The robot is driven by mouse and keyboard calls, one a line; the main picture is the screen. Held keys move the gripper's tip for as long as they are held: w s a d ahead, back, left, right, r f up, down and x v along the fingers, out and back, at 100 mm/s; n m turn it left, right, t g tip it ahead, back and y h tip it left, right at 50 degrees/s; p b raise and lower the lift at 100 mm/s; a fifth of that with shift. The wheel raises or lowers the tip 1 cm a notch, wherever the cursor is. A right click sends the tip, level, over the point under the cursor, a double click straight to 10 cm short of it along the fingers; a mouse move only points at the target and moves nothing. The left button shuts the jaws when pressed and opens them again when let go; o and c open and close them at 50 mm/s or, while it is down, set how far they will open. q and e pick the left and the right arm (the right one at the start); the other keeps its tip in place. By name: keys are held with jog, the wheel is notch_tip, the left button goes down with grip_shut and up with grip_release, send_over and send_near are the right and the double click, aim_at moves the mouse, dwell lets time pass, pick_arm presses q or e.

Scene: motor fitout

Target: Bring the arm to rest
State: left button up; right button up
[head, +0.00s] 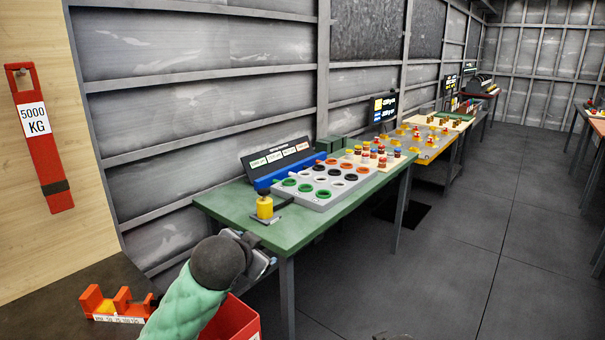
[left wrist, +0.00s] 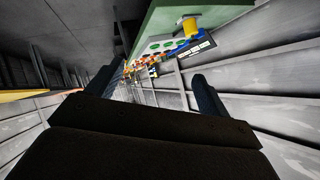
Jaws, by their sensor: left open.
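My left arm comes in from the bottom left of the head view with a green sleeve and a dark round wrist. My left gripper (head: 262,250) is at the near left corner of the green table (head: 235,226), partly hidden behind the wrist. In the left wrist view, the two dark fingers of the left gripper (left wrist: 162,65) stand wide apart with nothing between them.
Below my left arm are a red bin (head: 236,322) and a red-orange holder (head: 121,304). Open floor (head: 450,270) lies to the right.

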pick_arm(q)
jog(key=s+a+f+n+g+b, duration=0.1)
jog(key=s+f+g, duration=0.1)
jog(key=s+f, duration=0.5)
jog(key=s+a+f+n+g, duration=0.15)
jog(key=s+f, duration=0.25)
jog(key=f, duration=0.7)
jog(key=s+a+f+n+g+b, duration=0.1)
jog(key=s+f+n, duration=0.1)
jog(key=s+f, duration=0.45)
jog(key=s+f+n+g+b, duration=0.1)
jog(key=s+f+g, duration=0.4)
jog(key=s+f, duration=1.3)
jog(key=shift+s+d+f+b, duration=0.3)
jog(key=shift+s+b, duration=0.05)
jog(key=shift+s, duration=0.75)
pick_arm(e)
jog(key=s+a+f+g, duration=0.1)
jog(key=s+f+g, duration=0.1)
jog(key=s+f, duration=0.4)
jog(key=s+a+f+g+y, duration=0.1)
jog(key=s+a+f+g, duration=0.1)
jog(key=s+f, duration=0.5)
jog(key=s+a+f+m+g+y, duration=0.1)
jog(key=s+f, duration=0.5)
jog(key=s, duration=1)
jog(key=shift+a+f+g, duration=0.25)
jog(key=shift+g, duration=0.15)
